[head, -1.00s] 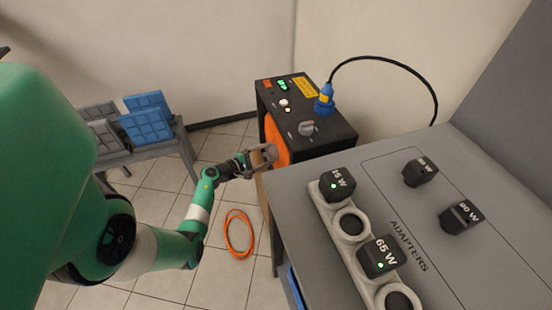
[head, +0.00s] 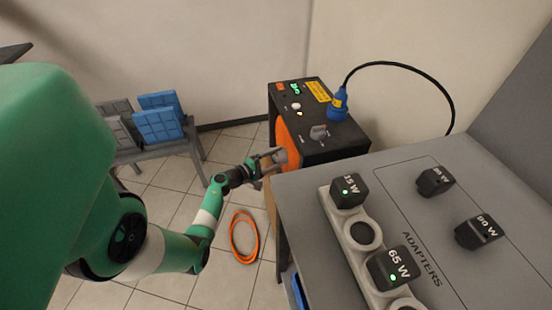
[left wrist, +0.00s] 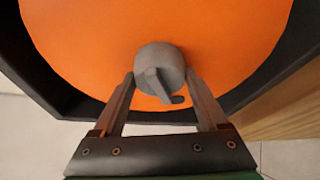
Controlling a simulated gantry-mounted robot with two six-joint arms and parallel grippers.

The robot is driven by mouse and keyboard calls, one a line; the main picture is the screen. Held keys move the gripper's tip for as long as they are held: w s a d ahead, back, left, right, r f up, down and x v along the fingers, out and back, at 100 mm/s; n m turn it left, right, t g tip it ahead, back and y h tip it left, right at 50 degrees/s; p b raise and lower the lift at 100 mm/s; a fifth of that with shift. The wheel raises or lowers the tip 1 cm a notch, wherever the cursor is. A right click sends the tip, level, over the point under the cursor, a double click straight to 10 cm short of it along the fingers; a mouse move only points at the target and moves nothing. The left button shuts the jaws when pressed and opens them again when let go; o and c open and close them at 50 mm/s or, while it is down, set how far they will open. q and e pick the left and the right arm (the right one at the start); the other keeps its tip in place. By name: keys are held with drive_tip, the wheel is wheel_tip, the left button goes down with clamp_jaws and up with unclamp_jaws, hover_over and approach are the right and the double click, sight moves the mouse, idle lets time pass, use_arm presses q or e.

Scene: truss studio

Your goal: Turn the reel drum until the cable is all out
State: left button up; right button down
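The reel drum (head: 287,138) is an orange disc set in the side of a black box (head: 340,145). In the left wrist view the drum face (left wrist: 85,45) fills the upper part, with a grey round knob (left wrist: 158,68) low on it. My left gripper (head: 275,160) is at the drum's lower part. In its wrist view the two fingertips (left wrist: 160,82) press against the knob's left and right sides. An orange cable (head: 244,237) lies in a loose loop on the floor below. How much cable is still on the drum is hidden. My right gripper is out of view.
A grey table (head: 310,205) with black adapters stands right of and nearer than the box. A blue plug (head: 338,104) with a black lead stands on the box top beside a grey dial (head: 319,132). A bench (head: 165,147) with blue and grey panels is at the back left.

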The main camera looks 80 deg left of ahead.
use_arm(q)
drive_tip(key=o, duration=0.4)
drive_tip(key=shift+c, duration=0.2)
drive_tip(key=p+v, duration=0.3)
drive_tip(key=v, duration=0.8)
drive_tip(key=shift+s+d, duration=0.2)
